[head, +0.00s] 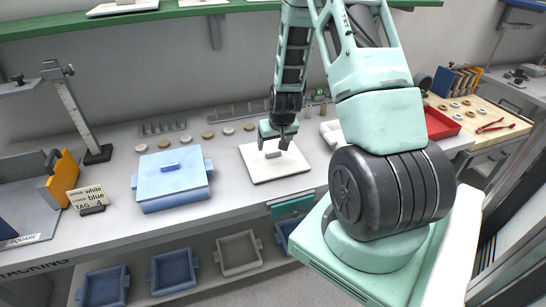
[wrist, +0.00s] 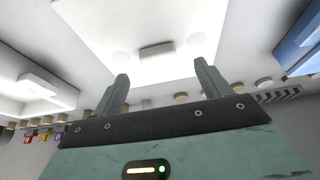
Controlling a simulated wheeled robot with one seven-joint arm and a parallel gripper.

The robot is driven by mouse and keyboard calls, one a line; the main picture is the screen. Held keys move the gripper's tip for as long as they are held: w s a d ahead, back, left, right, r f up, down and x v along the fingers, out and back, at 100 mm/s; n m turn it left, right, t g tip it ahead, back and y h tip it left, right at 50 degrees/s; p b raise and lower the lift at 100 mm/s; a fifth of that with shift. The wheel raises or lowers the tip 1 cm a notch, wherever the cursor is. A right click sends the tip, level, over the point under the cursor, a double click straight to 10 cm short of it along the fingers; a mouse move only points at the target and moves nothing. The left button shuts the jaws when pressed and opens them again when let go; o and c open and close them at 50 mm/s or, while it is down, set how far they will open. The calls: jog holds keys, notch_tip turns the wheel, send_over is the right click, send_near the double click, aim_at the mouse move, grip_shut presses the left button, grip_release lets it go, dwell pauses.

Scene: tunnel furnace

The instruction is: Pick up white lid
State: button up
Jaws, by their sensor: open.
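The white lid (head: 262,171) is a flat square plate with a small raised handle (head: 272,154), lying on the grey bench. My gripper (head: 278,141) points down over it, close to the handle. In the wrist view the lid (wrist: 105,22) fills the upper middle, and its grey handle (wrist: 157,50) appears between and beyond the fingertips. The fingers of my gripper (wrist: 161,68) are apart with nothing between them. In the head view the fingertips partly cover the handle; I cannot tell whether they touch the lid.
A blue lidded box (head: 172,188) stands left of the lid. A tag sign (head: 88,198) stands further left. Small round pieces (head: 208,135) line the back. Another white item (wrist: 45,88) lies on the lid's other side. A green shelf (head: 240,6) hangs above. Trays sit below the bench.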

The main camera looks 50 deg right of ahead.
aim_at(273, 151)
jog(key=shift+p+x, duration=1.05)
jog(key=shift+x, duration=1.55)
jog(key=shift+s, duration=0.15)
jog(key=shift+c, duration=0.3)
jog(key=c, duration=1.4)
jog(key=shift+r, duration=0.2)
